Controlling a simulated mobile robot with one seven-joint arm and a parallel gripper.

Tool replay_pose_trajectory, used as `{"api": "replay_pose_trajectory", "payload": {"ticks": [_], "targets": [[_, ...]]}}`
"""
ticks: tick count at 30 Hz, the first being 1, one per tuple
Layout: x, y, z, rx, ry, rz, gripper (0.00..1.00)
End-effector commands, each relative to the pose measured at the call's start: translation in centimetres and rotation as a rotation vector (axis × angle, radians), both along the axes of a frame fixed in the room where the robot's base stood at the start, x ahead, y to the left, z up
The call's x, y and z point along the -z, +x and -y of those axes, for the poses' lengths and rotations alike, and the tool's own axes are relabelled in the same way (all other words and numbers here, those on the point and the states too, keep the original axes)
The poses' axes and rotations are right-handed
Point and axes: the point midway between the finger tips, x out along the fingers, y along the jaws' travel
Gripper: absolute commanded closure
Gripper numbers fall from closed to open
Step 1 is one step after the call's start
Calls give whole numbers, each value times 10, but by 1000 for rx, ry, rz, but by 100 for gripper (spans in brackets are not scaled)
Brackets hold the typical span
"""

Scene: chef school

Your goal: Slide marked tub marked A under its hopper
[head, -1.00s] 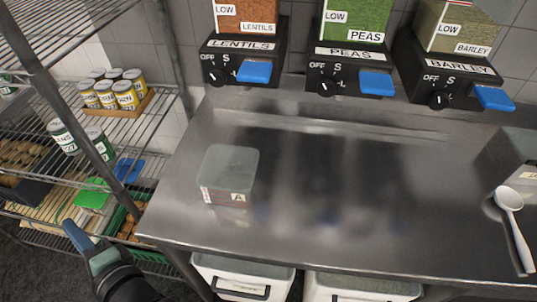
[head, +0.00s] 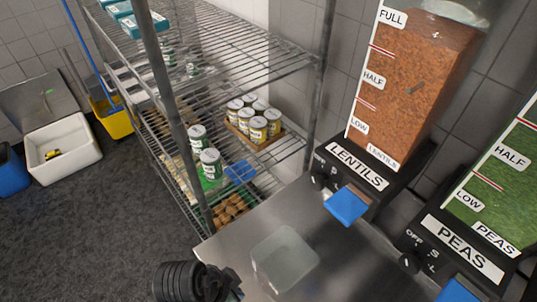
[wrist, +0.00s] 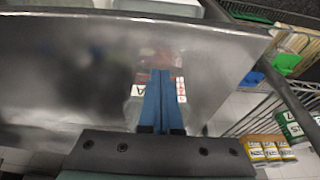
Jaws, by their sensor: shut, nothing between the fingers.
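The marked tub (head: 285,258), a clear square container, stands on the steel counter near its left end, in front of the lentils hopper (head: 410,85) and apart from its base. In the wrist view the tub (wrist: 133,108) is partly hidden behind my fingers, with part of its A label and red marks showing. My gripper (wrist: 161,72) is shut and empty, its blue fingers together. It points toward the tub; I cannot tell whether it touches it. In the head view my dark arm end is beside the tub at the bottom edge. The lentils hopper has a blue lever (head: 346,205).
The peas hopper (head: 500,180) stands right of the lentils one. A wire shelf (head: 235,50) with cans (head: 258,129) stands beyond the counter's left end. A white bin (head: 62,148) and a yellow bucket (head: 112,118) are on the floor at the left.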

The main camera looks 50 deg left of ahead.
Motion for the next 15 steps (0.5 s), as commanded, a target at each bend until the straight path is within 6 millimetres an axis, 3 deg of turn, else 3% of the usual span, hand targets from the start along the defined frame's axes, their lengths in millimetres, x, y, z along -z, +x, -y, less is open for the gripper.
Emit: {"api": "replay_pose_trajectory", "payload": {"ticks": [12, 15], "targets": [[75, 23, 2, 2, 0, -2, 100], [75, 37, 3, 5, 4, 1, 100]]}}
